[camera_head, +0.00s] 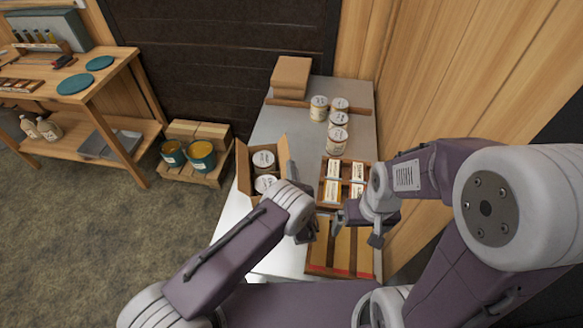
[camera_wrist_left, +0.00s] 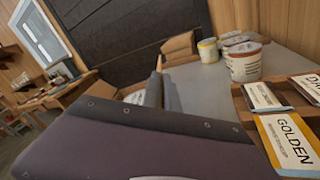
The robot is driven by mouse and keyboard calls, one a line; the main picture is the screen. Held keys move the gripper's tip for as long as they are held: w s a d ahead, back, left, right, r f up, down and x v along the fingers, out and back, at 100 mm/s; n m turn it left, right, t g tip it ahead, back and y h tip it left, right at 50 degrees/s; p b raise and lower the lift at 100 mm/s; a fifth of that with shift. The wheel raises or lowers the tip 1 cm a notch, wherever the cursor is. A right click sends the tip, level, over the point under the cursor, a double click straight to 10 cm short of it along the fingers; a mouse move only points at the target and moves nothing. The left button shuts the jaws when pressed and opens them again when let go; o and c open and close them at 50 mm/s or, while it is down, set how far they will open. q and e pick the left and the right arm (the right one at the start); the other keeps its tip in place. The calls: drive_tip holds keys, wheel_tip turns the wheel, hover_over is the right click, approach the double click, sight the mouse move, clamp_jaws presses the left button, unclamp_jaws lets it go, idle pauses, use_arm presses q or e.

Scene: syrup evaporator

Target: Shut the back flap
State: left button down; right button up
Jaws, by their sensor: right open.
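The open cardboard box (camera_head: 241,172) stands on the grey bench, left of the wooden crate. White-lidded cans (camera_head: 263,160) sit inside it. A flap stands up along its right side (camera_head: 283,152); my left arm covers the near part of the box, and I cannot tell which flap is the back one. My left gripper (camera_head: 307,230) is beside the near right of the box, apart from its visible flaps; whether its jaws are open is unclear. My right gripper (camera_head: 357,226) is open and empty above the front of the crate.
The wooden crate (camera_head: 322,188) holds labelled packets, which also show in the left wrist view (camera_wrist_left: 285,140). Several cans (camera_head: 337,139) stand behind it. Brown cartons (camera_head: 291,76) lie at the bench's far end. A slatted tray (camera_head: 343,250) lies in front.

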sight(283, 176)
use_arm(q)
drive_tip(key=n, duration=0.1)
drive_tip(key=a+n, duration=0.1)
drive_tip(key=n, duration=0.1)
drive_tip(key=shift+a+r+b, duration=0.25)
drive_tip(key=shift+r+b, duration=0.1)
drive_tip(key=shift+s+a+r+n+b, duration=0.1)
drive_tip(key=shift+a+n+b, duration=0.25)
drive_tip(key=shift+n, duration=0.6)
drive_tip(key=shift+s+a+r+n+b, duration=0.15)
drive_tip(key=shift+a+n, duration=0.3)
drive_tip(key=shift+n, duration=0.5)
drive_tip(key=c, duration=1.6)
unclamp_jaws()
drive_tip(key=shift+c, duration=0.2)
drive_tip(key=shift+f, duration=0.1)
